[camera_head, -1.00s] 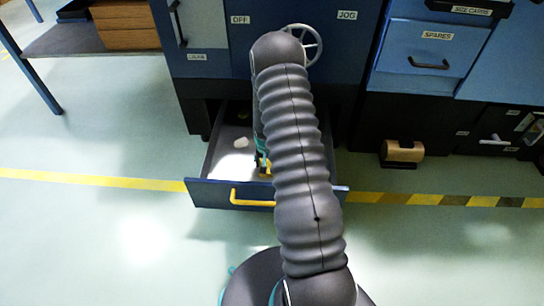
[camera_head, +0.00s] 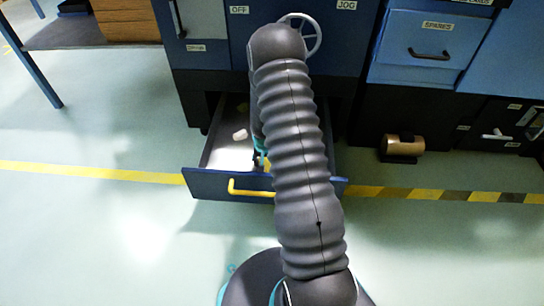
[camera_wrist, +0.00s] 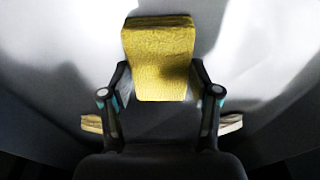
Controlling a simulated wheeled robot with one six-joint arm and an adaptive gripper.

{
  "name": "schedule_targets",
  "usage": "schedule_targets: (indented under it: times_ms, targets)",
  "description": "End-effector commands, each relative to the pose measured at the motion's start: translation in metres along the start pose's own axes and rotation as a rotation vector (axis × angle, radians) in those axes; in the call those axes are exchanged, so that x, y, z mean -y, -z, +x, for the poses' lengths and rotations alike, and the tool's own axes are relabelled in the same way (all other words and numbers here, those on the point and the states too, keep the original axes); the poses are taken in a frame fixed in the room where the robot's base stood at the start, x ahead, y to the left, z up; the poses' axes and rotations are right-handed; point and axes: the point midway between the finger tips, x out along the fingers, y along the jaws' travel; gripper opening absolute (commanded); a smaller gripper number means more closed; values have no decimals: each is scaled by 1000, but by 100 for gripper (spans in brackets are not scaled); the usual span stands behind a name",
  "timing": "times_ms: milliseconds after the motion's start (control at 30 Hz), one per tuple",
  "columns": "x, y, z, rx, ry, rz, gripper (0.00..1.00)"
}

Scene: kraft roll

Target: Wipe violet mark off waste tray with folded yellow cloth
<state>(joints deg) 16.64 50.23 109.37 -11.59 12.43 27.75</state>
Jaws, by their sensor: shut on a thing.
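The waste tray (camera_head: 212,184) is a dark blue pulled-out drawer with a yellow handle and a pale grey inside, low in the blue machine. My gripper (camera_wrist: 160,74) is shut on the folded yellow cloth (camera_wrist: 160,50), whose sides lie between the two fingers. In the wrist view the cloth is over the tray's pale floor (camera_wrist: 70,50); I cannot tell whether it touches. In the head view my arm hides most of the gripper and cloth. No violet mark shows; it may be hidden under the cloth or arm.
A small whitish lump (camera_head: 240,134) lies in the tray left of my arm. A handwheel (camera_head: 310,38) is above the tray. A brown roll (camera_head: 403,145) sits on the right. Tray walls stand close around the gripper. Floor in front is open, with a yellow stripe (camera_head: 90,172).

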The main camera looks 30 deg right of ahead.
Motion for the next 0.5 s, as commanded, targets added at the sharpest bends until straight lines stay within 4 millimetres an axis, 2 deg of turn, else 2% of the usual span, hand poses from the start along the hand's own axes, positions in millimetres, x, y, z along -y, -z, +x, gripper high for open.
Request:
schedule_targets:
  times_ms: [167, 233, 300, 500]
  targets:
    - [5, -8, 1, -1, 0, 0, 34]
    - [5, -6, -9, -1, 0, 0, 34]
    - [6, -3, -26, -2, 1, -2, 34]
    - [10, -2, -42, -1, 2, -8, 34]
